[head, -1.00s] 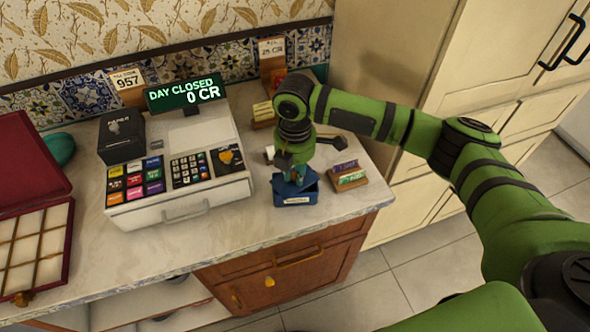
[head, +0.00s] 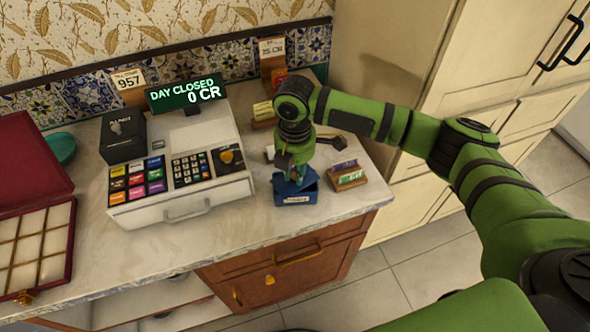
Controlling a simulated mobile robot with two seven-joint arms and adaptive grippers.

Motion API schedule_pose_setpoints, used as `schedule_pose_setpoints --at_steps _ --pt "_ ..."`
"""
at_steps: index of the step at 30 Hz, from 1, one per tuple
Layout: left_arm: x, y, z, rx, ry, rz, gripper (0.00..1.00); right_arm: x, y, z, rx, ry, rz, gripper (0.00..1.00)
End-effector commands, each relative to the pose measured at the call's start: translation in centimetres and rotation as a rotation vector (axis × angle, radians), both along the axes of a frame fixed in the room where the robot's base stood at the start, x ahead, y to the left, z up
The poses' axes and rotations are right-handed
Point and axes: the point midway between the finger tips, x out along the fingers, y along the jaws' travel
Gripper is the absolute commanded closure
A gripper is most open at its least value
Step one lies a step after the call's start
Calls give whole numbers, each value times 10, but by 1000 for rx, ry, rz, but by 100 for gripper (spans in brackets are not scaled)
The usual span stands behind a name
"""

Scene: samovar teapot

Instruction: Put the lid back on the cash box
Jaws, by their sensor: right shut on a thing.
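The small blue cash box (head: 297,197) stands on the counter to the right of the cash register, with a pale label on its front. My right gripper (head: 292,170) points down right over it and is shut, at the end of the green arm from the right. The blue lid seems to be in its jaws at the box's top, but gripper and lid overlap the box. I cannot tell whether the lid sits level on the rim. My left gripper is not in view.
The cash register (head: 180,180) stands close on the left; its display reads DAY CLOSED 0 CR. A wooden holder with cards (head: 347,177) is close on the right. An open red case (head: 38,250) lies at far left. Counter (head: 240,235) in front is clear.

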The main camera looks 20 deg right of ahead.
Motion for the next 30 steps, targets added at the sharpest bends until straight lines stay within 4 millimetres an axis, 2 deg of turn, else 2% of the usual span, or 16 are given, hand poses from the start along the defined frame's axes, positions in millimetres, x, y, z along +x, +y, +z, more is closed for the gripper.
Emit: schedule_pose_setpoints --at_steps 13,30 --pt "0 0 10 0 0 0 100 0 0 1 1 1 0 100" --pt "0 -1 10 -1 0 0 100 0 0 0 0 0 0 100"
